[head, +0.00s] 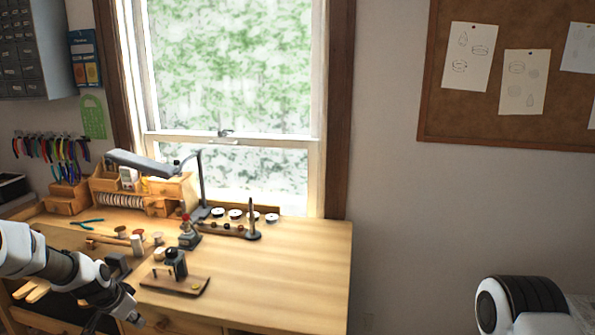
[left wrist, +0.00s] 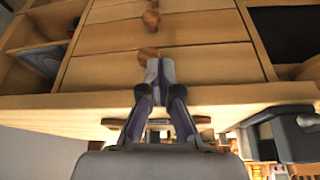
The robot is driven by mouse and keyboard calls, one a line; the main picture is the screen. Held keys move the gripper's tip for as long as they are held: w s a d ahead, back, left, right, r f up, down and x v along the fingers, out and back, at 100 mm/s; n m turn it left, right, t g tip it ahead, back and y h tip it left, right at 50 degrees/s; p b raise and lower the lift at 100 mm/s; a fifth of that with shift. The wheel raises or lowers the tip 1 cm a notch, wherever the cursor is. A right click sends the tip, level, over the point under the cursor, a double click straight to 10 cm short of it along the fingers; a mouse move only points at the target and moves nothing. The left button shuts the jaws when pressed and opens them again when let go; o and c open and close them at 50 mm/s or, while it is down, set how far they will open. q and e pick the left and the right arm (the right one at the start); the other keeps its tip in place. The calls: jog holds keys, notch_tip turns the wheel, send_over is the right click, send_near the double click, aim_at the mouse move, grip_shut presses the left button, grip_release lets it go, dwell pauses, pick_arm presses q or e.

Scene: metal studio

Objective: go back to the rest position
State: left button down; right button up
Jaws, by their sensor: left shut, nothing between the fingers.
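My left gripper (head: 136,318) is at the front edge of the wooden workbench (head: 300,262), at the lower left of the head view. In the left wrist view its fingers (left wrist: 158,72) are shut together with nothing between them. They point at the bench's wooden drawer fronts (left wrist: 200,68), and a round wooden knob (left wrist: 149,54) shows just beyond the tips. I cannot tell whether they touch it. Part of my right arm shows at the lower right of the head view, but its gripper is out of view.
A dark bottle on a wooden tray (head: 174,282) stands near the bench's front edge. Several spools, a red-topped bottle (head: 188,232) and a desk lamp (head: 150,165) are behind. The right part of the bench top is clear. A corkboard (head: 440,100) hangs on the wall.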

pick_arm(q)
jog(key=s+d+f+m+g, duration=0.1)
jog(key=s+d+f+g, duration=0.3)
jog(key=s+d+f, duration=1.1)
jog(key=s+d+f+n, duration=0.1)
jog(key=s+d+n, duration=0.1)
jog(key=s, duration=0.9)
jog(key=s+d+f+n+y, duration=0.1)
jog(key=s+d+n, duration=0.1)
jog(key=s, duration=0.9)
jog(key=shift+s+d+n+b, duration=0.3)
jog(key=shift+s+d, duration=0.1)
jog(key=shift+d, duration=0.4)
